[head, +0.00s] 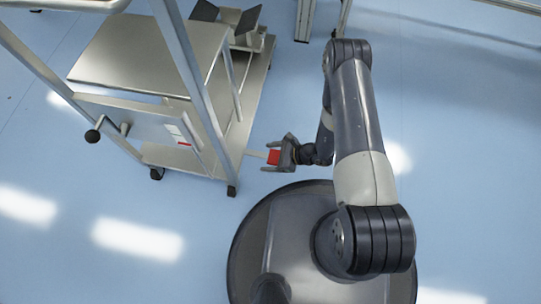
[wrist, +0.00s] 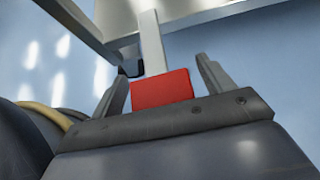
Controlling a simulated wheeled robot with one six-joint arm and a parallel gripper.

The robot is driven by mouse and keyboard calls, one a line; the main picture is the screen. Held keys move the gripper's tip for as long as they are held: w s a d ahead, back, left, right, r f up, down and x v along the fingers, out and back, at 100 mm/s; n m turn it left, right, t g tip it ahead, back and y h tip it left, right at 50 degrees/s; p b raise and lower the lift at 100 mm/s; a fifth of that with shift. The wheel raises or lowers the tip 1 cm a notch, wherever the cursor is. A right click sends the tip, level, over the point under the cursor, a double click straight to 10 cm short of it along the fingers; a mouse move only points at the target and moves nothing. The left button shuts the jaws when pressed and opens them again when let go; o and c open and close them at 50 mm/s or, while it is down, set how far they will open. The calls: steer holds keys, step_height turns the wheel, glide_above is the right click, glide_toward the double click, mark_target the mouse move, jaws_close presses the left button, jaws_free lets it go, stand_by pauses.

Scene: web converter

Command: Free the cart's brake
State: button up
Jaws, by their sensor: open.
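The cart (head: 150,60) is a metal frame on castors at the left of the head view. A red brake pedal (head: 273,157) on a flat metal bar sticks out from the cart's lower right edge. In the wrist view the red pedal (wrist: 161,89) sits between my two fingers, with its bar (wrist: 152,42) running up to the cart's underside. My gripper (head: 277,156) is open around the pedal, with a gap showing on each side in the wrist view. The pedal's lower edge is hidden by my gripper's body.
A black-knobbed handle (head: 93,135) sticks out at the cart's left. A castor (head: 232,190) stands near the pedal. A dark angled part (head: 246,22) is on the cart's back. Blue floor (head: 450,120) is clear to the right.

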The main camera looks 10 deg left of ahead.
steer(key=p+v, duration=0.3)
steer(key=v, duration=0.7)
steer(key=shift+d+r, duration=0.25)
steer(key=shift+d, duration=0.1)
steer(key=shift+a+f, duration=0.1)
steer(key=b+x, duration=0.3)
steer(key=x, duration=0.7)
steer(key=shift+a+f, duration=0.2)
steer(key=shift+a, duration=0.1)
